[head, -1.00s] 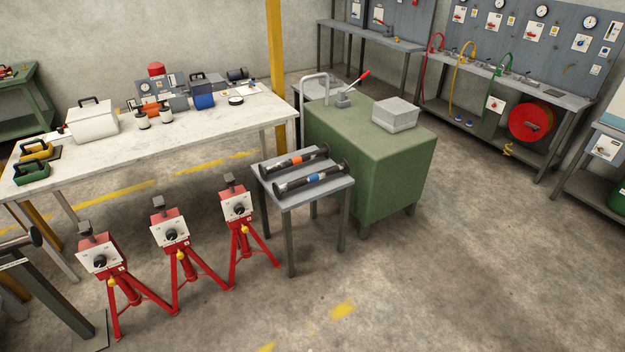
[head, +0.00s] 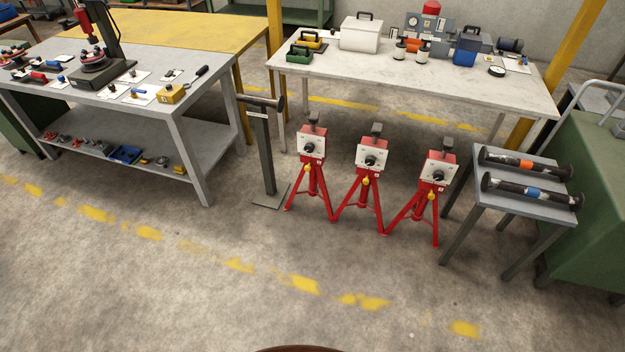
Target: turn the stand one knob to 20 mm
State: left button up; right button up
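Three red tripod stands stand in a row on the floor in the head view, each with a white dial plate and a dark knob. The left stand (head: 312,175), the middle stand (head: 368,180) and the right stand (head: 433,190) look alike. Their knobs show on the left plate (head: 310,149), the middle plate (head: 371,161) and the right plate (head: 439,175). I cannot read which one is stand one or where the knobs point. Neither of my grippers is in view.
A grey post with a crossbar (head: 264,150) stands left of the stands. A small table (head: 520,203) with two flanged spools is at the right. A white bench (head: 400,75) is behind, a grey workbench (head: 190,115) at left. The floor in front (head: 330,260) is clear.

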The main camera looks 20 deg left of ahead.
aim_at(309, 147)
jog(key=u, duration=0.4)
jog(key=k, duration=0.55)
jog(key=u, duration=0.95)
jog(key=k, duration=0.7)
jog(key=u, duration=0.8)
jog(key=i, duration=1.9)
jog(key=z, duration=0.25)
jog(key=i, duration=1.8)
jog(key=z, duration=1.05)
jog(key=i, duration=0.95)
jog(key=z, duration=1.6)
jog(key=i, duration=0.7)
jog(key=z, duration=0.45)
